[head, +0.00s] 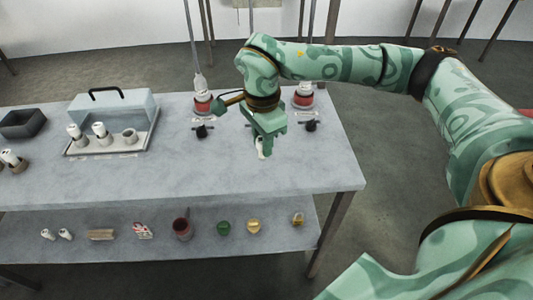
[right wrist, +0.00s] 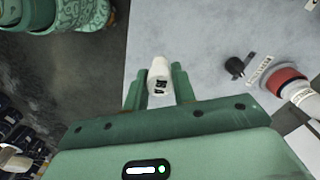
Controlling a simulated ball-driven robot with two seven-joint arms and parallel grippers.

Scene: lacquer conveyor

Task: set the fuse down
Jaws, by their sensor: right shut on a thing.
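My right gripper (head: 262,146) is shut on a white fuse (head: 261,150) over the right part of the grey table (head: 300,170). In the right wrist view the fuse (right wrist: 158,78) sits between the two green fingers (right wrist: 159,88). It has dark lettering on its side, and its far end points away from the palm. The gripper points down in the head view. I cannot tell whether the fuse's lower end touches the table. My left gripper is not in view.
At left stand a tray (head: 110,151) with a clear cover, white fuses (head: 100,130) and a dark bin (head: 22,123). Red-and-white fittings (head: 203,103) and black knobs (head: 201,131) flank the gripper. The lower shelf (head: 120,255) holds several small items. The table's front right is clear.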

